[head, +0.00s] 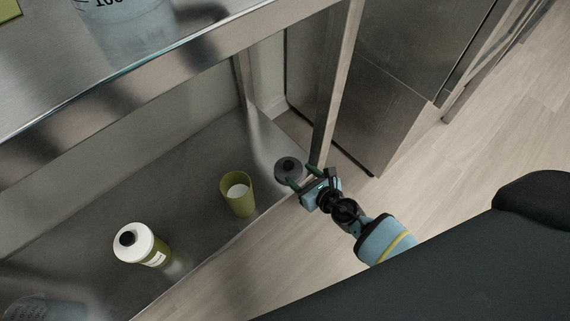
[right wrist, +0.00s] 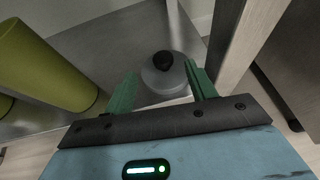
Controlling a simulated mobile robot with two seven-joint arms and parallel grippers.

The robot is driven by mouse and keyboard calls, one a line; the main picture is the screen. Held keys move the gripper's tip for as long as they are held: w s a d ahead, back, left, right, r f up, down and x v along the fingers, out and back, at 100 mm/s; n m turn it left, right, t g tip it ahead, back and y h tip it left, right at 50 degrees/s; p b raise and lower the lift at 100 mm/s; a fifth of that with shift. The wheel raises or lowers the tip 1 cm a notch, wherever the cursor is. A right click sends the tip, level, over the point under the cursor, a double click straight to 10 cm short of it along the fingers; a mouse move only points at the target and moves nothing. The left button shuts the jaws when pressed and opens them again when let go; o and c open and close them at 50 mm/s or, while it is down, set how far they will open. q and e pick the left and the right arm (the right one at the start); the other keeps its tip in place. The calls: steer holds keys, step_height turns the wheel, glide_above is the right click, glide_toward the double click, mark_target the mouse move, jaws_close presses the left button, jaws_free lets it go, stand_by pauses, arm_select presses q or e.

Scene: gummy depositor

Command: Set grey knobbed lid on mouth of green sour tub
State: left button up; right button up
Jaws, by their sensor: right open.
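The grey knobbed lid (head: 288,168) lies on the lower metal shelf near its right end, its black knob up. In the right wrist view the lid (right wrist: 166,78) sits between and just beyond the fingertips. My right gripper (head: 301,180) is open, with its green fingers reaching toward the lid; its fingers also show in the right wrist view (right wrist: 160,88). The green tub (head: 237,196) stands upright and open on the shelf, left of the lid, with something white inside. It also shows in the right wrist view (right wrist: 45,65). My left gripper is not in view.
A green bottle with a white top and black cap (head: 141,246) stands farther left on the shelf. A steel post (head: 334,85) rises close beside my right gripper. An upper shelf (head: 190,65) overhangs at top left. Shelf space between bottle and tub is clear.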

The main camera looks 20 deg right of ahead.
mark_target(290, 165)
steer(key=shift+b+x, duration=0.55)
steer(key=shift+x, duration=0.8)
steer(key=b+x, duration=0.1)
steer(key=x, duration=0.1)
steer(key=f+b+x, duration=0.1)
steer(key=x, duration=0.1)
steer(key=shift+w+d+b, duration=0.1)
steer(key=shift+w+b, duration=0.05)
steer(key=shift+b, duration=0.2)
steer(key=shift+w, duration=0.25)
steer(key=c, duration=1)
steer(key=shift+c, duration=0.2)
steer(key=shift+r, duration=0.1)
